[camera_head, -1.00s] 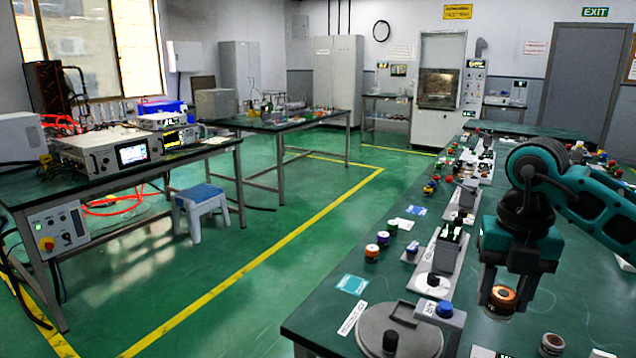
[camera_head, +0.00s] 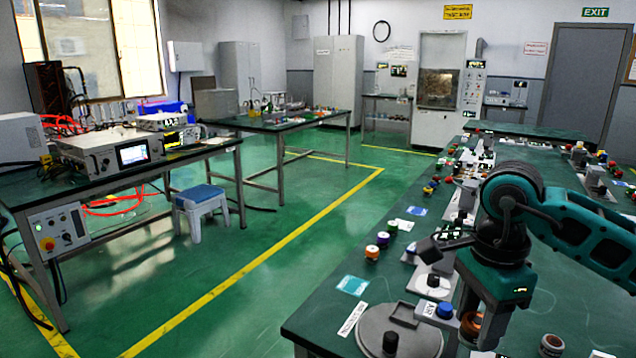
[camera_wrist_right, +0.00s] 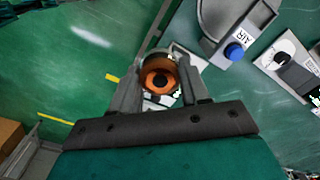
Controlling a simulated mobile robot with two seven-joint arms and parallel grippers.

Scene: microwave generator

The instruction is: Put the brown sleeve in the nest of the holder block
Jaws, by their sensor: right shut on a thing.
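The brown sleeve (camera_head: 470,328) is a short orange-brown ring with a dark bore. My right gripper (camera_head: 478,322) is shut on it near the front of the right-hand bench, and a jaw partly covers it in the head view. In the right wrist view the sleeve (camera_wrist_right: 147,79) sits between the two grey fingers (camera_wrist_right: 160,84), its open end facing the camera. A grey fixture with a blue knob and an AIR label (camera_head: 432,309) stands just left of the gripper. I cannot tell which part is the holder block or see its nest. My left gripper is not in view.
A round grey plate with a black knob (camera_head: 372,336) lies at the bench's front left. A dark-topped spool (camera_head: 551,345) stands right of the gripper. Small coloured jars (camera_head: 372,252) stand farther back. Bare green bench top (camera_head: 575,290) shows to the right.

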